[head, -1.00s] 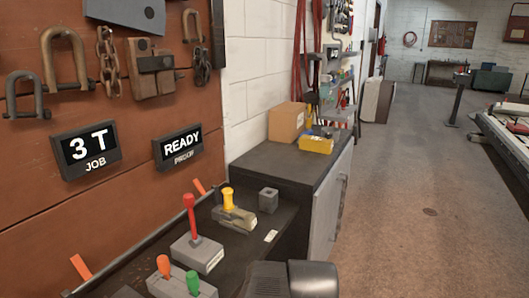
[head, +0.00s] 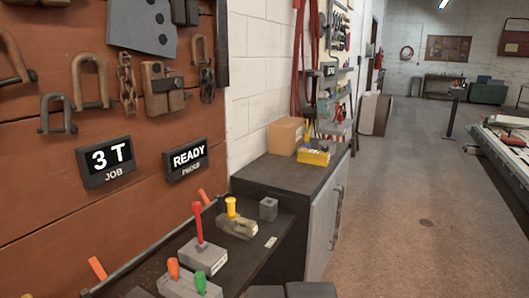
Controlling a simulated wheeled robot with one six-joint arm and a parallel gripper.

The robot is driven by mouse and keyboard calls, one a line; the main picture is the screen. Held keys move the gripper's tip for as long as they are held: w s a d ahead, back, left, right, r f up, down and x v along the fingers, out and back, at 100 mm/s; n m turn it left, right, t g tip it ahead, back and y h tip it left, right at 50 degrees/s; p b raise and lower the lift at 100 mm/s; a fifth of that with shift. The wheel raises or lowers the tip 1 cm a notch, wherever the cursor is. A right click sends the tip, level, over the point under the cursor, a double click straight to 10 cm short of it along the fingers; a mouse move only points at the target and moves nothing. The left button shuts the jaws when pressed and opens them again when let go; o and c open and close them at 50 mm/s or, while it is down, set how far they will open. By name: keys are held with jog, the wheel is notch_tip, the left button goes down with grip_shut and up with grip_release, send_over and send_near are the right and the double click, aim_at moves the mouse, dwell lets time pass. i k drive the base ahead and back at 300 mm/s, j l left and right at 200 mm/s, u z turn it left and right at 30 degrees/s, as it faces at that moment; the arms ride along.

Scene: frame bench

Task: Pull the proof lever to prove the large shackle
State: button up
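A red-handled lever (head: 198,224) stands upright on a grey labelled block on the dark bench; its label is too small to read. A yellow-knobbed device (head: 231,208) sits behind it, and a grey block with an orange and a green lever (head: 189,280) sits in front. Shackles hang on the brown board: a large one (head: 75,82) and a smaller grey one (head: 44,118); I cannot tell which the task means. Two displays read "3 T JOB" (head: 104,161) and "READY PROOF" (head: 185,158). My gripper is not in view; a dark part, likely my arm, shows at the bottom edge.
A small grey cube (head: 268,209) sits at the bench's right. Beyond it, a dark-topped cabinet (head: 262,172) carries a cardboard box (head: 286,137) and a yellow box (head: 314,157). Open floor (head: 400,220) lies to the right. Chain and a padlock-like block hang on the board.

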aim_at(196, 206)
jog(key=k+l, duration=0.55)
jog(key=k, duration=0.15)
jog(key=l, duration=0.45)
jog(key=k+z, duration=0.05)
